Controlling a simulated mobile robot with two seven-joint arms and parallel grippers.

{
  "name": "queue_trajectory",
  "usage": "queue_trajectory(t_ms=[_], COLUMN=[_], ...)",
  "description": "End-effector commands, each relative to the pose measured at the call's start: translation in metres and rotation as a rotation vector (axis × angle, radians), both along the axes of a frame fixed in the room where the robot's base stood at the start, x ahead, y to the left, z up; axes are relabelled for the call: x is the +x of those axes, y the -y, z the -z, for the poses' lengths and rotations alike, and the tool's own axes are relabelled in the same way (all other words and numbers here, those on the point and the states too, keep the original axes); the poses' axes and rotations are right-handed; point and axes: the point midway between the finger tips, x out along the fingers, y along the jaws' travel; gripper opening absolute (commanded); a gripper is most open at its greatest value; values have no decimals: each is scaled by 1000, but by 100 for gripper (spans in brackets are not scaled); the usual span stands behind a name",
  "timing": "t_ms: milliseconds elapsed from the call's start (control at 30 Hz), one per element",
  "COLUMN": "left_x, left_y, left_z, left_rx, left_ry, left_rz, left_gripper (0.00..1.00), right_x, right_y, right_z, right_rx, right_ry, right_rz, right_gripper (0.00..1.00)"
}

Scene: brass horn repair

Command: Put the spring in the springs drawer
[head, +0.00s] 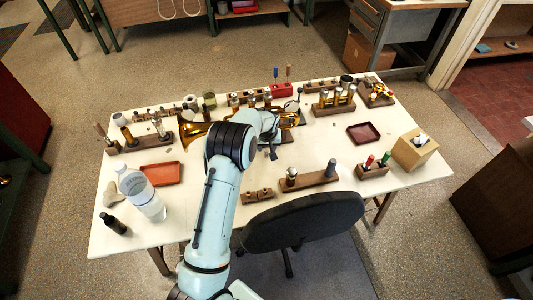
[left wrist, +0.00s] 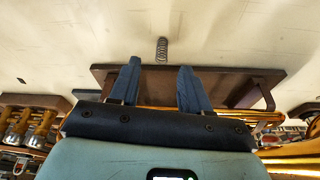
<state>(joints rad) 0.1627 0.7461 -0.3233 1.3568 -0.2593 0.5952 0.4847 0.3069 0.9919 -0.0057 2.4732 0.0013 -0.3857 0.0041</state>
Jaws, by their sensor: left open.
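A small grey coil spring (left wrist: 161,50) lies on the pale tabletop in the left wrist view, just beyond the edge of a dark wooden piece. My left gripper (left wrist: 158,78) is open and empty. Its two blue fingers point towards the spring, which is apart from them and roughly in line with the gap between them. In the head view my left gripper (head: 272,152) hangs over the middle of the table, beside the brass horn (head: 200,132). I cannot make out the spring there. No drawer labelled for springs can be made out. My right gripper is out of view.
The table (head: 225,225) has a clear patch right of centre. Around it stand a clear bottle (head: 143,195), a red-brown tray (head: 161,174), a dark red tray (head: 363,133), a wooden box (head: 414,151) and tool racks. A black chair (head: 303,221) stands at the front edge.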

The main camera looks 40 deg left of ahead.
Motion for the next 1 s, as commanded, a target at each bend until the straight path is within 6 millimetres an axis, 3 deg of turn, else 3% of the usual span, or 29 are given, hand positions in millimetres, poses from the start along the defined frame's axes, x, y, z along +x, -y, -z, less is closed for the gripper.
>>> queue_trajectory(t_ms=[400,700,833,867,1000], left_x=[11,10,10,10,10], left_y=[-9,-10,-10,-10,-10], left_z=[46,53,53,53,53], left_rx=[0,0,0,0,0], left_ry=[-1,-2,-2,-2,-2], left_rz=[1,1,1,1,1], left_gripper=[47,47,5,0,0], right_x=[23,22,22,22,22], right_y=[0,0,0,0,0], right_z=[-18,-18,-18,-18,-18], right_rx=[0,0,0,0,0], right_ry=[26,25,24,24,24], right_rz=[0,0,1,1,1], right_gripper=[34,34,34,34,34])
